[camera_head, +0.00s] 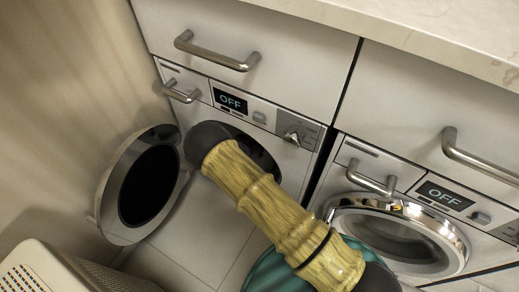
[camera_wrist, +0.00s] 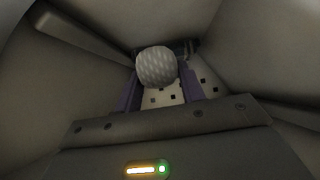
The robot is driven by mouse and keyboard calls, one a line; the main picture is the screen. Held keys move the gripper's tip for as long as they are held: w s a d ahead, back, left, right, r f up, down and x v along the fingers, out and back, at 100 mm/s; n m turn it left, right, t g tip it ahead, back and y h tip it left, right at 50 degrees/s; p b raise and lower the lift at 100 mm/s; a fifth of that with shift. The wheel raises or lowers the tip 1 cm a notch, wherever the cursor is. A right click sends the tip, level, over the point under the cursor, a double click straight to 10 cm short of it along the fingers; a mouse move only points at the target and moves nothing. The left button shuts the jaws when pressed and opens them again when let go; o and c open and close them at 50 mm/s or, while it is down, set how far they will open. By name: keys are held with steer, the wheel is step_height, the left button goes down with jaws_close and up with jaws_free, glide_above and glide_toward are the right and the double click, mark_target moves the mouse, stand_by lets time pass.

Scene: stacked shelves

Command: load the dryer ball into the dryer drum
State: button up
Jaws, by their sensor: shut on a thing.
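The dryer ball (camera_wrist: 156,66) is a pale grey, dimpled ball in the wrist view. My gripper (camera_wrist: 161,76) is shut on it, with a purple finger on either side. Around them are the grey inner walls of the drum (camera_wrist: 240,50). In the head view, my arm reaches into the round dark opening (camera_head: 262,156) of the left machine (camera_head: 222,200). Its hand end and the ball are hidden there. The round door (camera_head: 120,222) of this machine stands open to the left. Its display (camera_head: 230,100) reads OFF.
A second machine (camera_head: 470,215) stands at the right with its round door (camera_head: 402,240) shut. Drawers with metal handles (camera_head: 215,52) and a pale countertop (camera_head: 430,25) lie above. A wall (camera_head: 60,110) bounds the left. The drum floor (camera_wrist: 208,92) has small holes.

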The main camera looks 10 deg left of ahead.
steer(key=shift+f, duration=0.65)
steer(key=shift+f, duration=0.1)
steer(key=shift+f+b, duration=1)
steer(key=shift+f, duration=0.75)
steer(key=shift+f, duration=0.15)
steer(key=o, duration=1)
steer(key=shift+c, duration=0.2)
